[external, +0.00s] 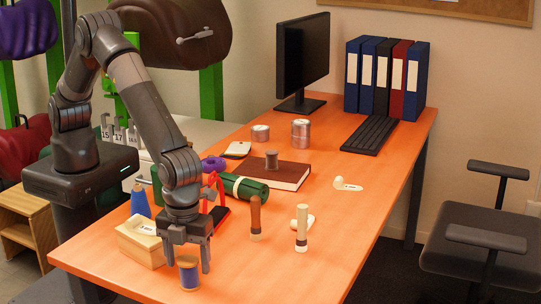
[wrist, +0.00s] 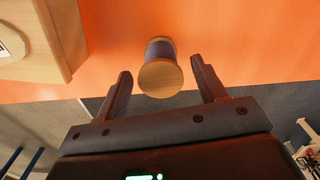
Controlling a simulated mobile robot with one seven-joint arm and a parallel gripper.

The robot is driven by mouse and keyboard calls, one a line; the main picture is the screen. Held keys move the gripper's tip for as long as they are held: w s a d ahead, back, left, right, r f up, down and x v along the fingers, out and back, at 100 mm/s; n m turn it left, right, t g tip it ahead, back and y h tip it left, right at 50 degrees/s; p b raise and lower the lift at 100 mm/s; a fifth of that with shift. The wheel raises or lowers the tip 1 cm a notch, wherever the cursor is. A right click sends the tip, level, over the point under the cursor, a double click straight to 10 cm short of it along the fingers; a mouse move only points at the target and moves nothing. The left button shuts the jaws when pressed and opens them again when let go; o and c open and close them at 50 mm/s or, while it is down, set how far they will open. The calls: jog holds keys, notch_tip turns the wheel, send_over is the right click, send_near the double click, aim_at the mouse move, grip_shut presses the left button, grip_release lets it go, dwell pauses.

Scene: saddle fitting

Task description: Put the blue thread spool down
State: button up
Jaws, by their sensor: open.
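The blue thread spool (external: 189,272) stands upright on the orange table near its front edge. It is blue around the middle with tan wooden ends. My gripper (external: 188,258) is above and around the spool's upper end in the external view, pointing down. In the wrist view the spool (wrist: 159,70) shows its round wooden top between the two fingers, with a gap on each side. My gripper (wrist: 163,88) is open and does not appear to touch the spool.
A light wooden box (external: 141,244) stands close left of my gripper. A blue cone (external: 140,201) is behind it. Brown-handled (external: 255,217) and pale-handled (external: 301,229) tools stand to the right. The front right of the orange table (external: 290,280) is clear.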

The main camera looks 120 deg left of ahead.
aim_at(188, 260)
notch_tip(188, 260, up, 12)
jog(key=f, duration=0.1)
jog(key=s+a+r+n+t, duration=0.1)
jog(key=s+a+r+n, duration=0.3)
jog(key=s+a+r, duration=0.35)
jog(key=s+a+r+n+t, duration=0.1)
jog(key=s+a+r+n, duration=0.3)
jog(key=a+r, duration=0.55)
jog(key=s+a+r+n+t, duration=0.1)
jog(key=s+a+n, duration=0.3)
jog(key=s, duration=0.8)
jog(key=s+a+n+t, duration=0.2)
jog(key=s+a+n, duration=0.2)
jog(key=s, duration=0.8)
jog(key=shift+s+a+r+t, duration=0.3)
jog(key=shift+a+r, duration=0.1)
jog(key=shift+a, duration=0.6)
